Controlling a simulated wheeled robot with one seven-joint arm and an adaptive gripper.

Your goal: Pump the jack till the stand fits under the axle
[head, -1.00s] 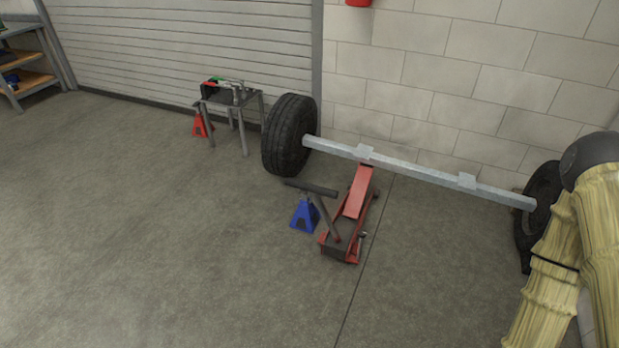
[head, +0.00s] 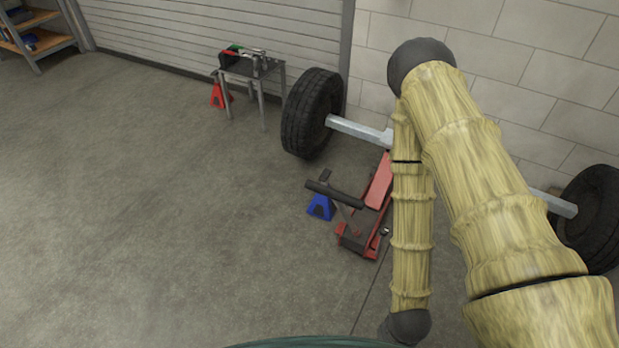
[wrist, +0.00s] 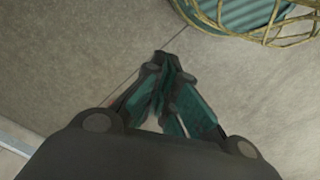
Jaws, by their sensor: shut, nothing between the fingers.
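The red floor jack (head: 380,185) stands on the floor in the head view, its far end beneath the grey axle (head: 354,129). My arm hides part of the axle and where the jack meets it. The jack's dark handle (head: 335,194) rises from its near end to a crossbar grip. A blue jack stand (head: 320,208) is on the floor just left of the jack, partly behind the handle. My gripper (wrist: 164,64) is shut and empty in the wrist view, above bare floor. In the head view the gripper itself cannot be made out.
A tyre (head: 311,112) is at the axle's left end and another wheel (head: 592,218) at its right. A small tool table (head: 272,72) stands by the shutter, with a red stand (head: 217,95) beside it. Floor to the left is clear.

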